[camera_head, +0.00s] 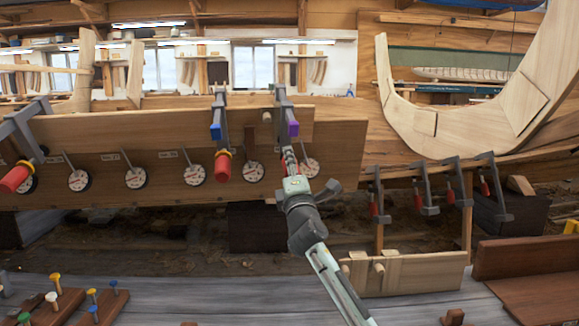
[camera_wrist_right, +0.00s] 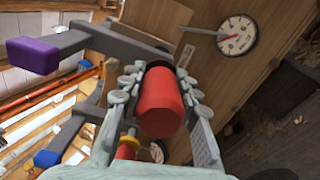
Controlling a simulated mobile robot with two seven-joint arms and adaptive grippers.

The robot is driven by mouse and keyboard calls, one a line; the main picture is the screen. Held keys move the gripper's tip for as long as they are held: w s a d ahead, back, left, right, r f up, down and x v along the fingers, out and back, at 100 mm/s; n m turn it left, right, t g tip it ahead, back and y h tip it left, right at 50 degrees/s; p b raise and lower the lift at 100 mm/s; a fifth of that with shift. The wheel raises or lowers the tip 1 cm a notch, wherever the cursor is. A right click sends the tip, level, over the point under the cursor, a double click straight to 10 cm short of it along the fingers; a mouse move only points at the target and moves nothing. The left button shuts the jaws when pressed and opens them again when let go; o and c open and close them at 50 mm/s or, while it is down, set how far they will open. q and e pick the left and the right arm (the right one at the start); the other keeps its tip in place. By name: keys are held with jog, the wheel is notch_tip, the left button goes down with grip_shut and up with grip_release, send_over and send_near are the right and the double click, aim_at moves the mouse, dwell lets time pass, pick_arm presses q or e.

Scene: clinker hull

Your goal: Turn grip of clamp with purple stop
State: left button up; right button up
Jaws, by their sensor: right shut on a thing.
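The clamp with the purple stop (camera_head: 293,129) hangs over the top edge of the hull plank, and in the wrist view its purple stop (camera_wrist_right: 34,55) is at the upper left. Its red grip (camera_wrist_right: 163,102) fills the middle of the wrist view. My right gripper (camera_head: 290,163) reaches up from below to this clamp. In the wrist view the right gripper (camera_wrist_right: 157,92) has its fingers on both sides of the red grip, shut on it. In the head view the gripper mostly hides the grip. My left gripper is in neither view.
A clamp with a blue stop (camera_head: 215,131) and red grip (camera_head: 222,166) stands close to the left. Round dials (camera_head: 194,174) line the plank (camera_head: 110,130). Several clamps (camera_head: 424,190) hang at the right. Pegs on boards (camera_head: 68,302) lie at the lower left.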

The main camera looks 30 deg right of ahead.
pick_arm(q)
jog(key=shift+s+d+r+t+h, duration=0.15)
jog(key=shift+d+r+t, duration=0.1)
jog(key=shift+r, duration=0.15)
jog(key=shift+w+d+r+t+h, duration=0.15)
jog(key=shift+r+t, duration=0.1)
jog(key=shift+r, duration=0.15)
pick_arm(e)
jog(key=shift+f+m, duration=0.15)
jog(key=shift+m, duration=1.05)
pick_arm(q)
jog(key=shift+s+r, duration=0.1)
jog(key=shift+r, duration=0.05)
pick_arm(e)
jog(key=o, duration=1.2)
jog(key=v, duration=1.2)
jog(key=shift+s, duration=0.1)
